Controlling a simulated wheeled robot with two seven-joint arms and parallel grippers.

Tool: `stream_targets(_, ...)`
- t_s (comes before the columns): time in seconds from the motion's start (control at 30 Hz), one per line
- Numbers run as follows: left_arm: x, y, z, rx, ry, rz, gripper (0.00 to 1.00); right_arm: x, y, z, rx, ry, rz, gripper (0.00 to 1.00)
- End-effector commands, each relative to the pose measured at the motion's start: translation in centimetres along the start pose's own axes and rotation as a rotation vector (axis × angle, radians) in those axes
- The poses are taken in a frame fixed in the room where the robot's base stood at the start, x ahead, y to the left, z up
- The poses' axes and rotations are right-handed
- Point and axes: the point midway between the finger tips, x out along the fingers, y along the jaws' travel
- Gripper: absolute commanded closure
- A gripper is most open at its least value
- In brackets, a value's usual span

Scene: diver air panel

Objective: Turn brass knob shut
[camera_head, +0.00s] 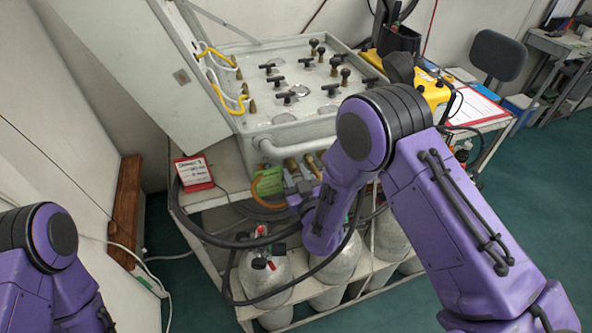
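The grey air panel (290,100) stands open on the bench, with several black T-handles and round knobs on its top. Below its front edge I see brass fittings (291,165) and another brass piece (312,167); which one is the brass knob I cannot tell. My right arm comes in from the right and bends down in front of the bench. My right gripper (301,192) is at the bench front, just below the brass fittings, small and partly hidden by my wrist. Its fingers and any contact are unclear. Only my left arm shows at lower left; its gripper is out of view.
A green tag (268,181) hangs beside the fittings. A red-framed card (193,172) stands at the bench's left corner. Grey cylinders (265,275) stand below, with black hoses looping in front. A yellow case (432,92) and clipboard (478,106) lie at right.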

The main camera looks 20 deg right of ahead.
Motion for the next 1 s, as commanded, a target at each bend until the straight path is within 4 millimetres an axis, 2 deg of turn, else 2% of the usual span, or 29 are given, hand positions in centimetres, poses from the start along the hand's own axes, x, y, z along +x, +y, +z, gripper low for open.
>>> stream_targets(0.27, -0.06, 0.00, -0.03, 0.000, 0.000, 0.000, 0.00, 0.37, 0.04, 0.12, 0.000, -0.002, 0.000, 0.63)
stream_targets(0.3, -0.06, 0.00, -0.03, 0.000, 0.000, 0.000, 0.00, 0.36, 0.04, 0.11, 0.000, -0.002, 0.000, 0.70)
stream_targets(0.4, -0.06, -0.01, -0.03, 0.000, 0.000, 0.000, 0.00, 0.35, 0.05, 0.11, 0.000, -0.002, 0.001, 1.00)
stream_targets(0.73, 0.09, 0.01, 0.03, 0.000, 0.000, 0.000, 0.00, 0.35, 0.06, 0.13, 0.027, -0.002, 0.001, 1.00)
stream_targets(1.0, 0.71, 0.07, 0.29, 0.000, 0.000, 0.000, 0.00, 0.36, 0.09, 0.21, 0.175, -0.004, 0.002, 1.00)
